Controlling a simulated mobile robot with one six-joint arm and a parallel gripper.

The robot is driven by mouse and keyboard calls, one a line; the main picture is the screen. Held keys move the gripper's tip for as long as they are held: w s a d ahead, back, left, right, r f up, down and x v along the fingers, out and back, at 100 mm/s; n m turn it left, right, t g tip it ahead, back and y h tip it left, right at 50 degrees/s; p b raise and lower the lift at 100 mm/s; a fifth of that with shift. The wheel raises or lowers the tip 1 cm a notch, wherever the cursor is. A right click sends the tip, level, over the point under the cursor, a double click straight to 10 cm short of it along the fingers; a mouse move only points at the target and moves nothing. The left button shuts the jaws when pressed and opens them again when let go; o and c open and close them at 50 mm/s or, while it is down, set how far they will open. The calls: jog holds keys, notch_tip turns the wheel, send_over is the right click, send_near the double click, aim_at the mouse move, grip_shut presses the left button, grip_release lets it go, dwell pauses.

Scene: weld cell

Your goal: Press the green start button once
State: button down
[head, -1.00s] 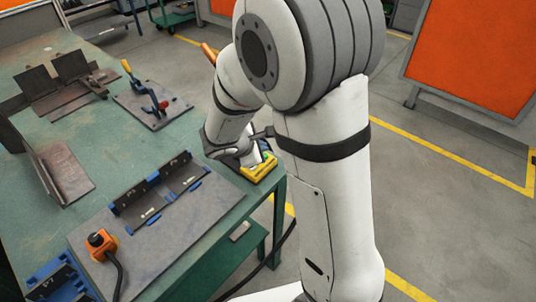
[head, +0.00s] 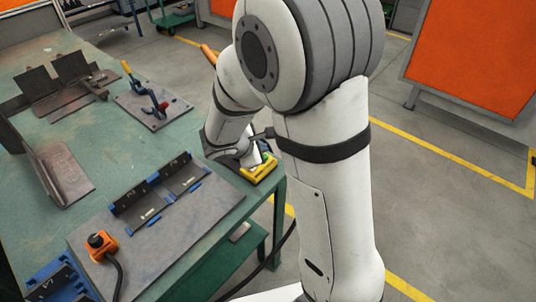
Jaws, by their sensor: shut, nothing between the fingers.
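A yellow control box (head: 259,173) sits at the right edge of the green worktable. My gripper (head: 252,161) is shut and empty, pointing down right at this box. My wrist and gripper cover much of the box's top, so the green start button cannot be made out clearly. I cannot tell whether the fingertips touch the button or stay just above it.
The green table (head: 85,140) carries a plate with dark angle brackets (head: 158,188), a toggle clamp (head: 150,103), rusty steel angles (head: 62,172) and an orange box with a dark knob and cable (head: 101,243). Open floor lies right of the table.

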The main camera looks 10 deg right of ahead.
jog(key=shift+f, duration=0.1)
dwell(0.6)
jog(key=shift+s+f+b, duration=0.1)
jog(key=shift+f+b, duration=0.3)
jog(key=shift+b, duration=0.25)
jog(key=shift+f+b, duration=0.4)
jog(key=shift+b, duration=0.1)
dwell(0.4)
dwell(0.3)
jog(key=shift+r+p, duration=0.6)
jog(key=shift+r, duration=0.3)
jog(key=shift+r+p, duration=1.9)
jog(key=shift+r, duration=0.65)
jog(key=shift+f, duration=0.1)
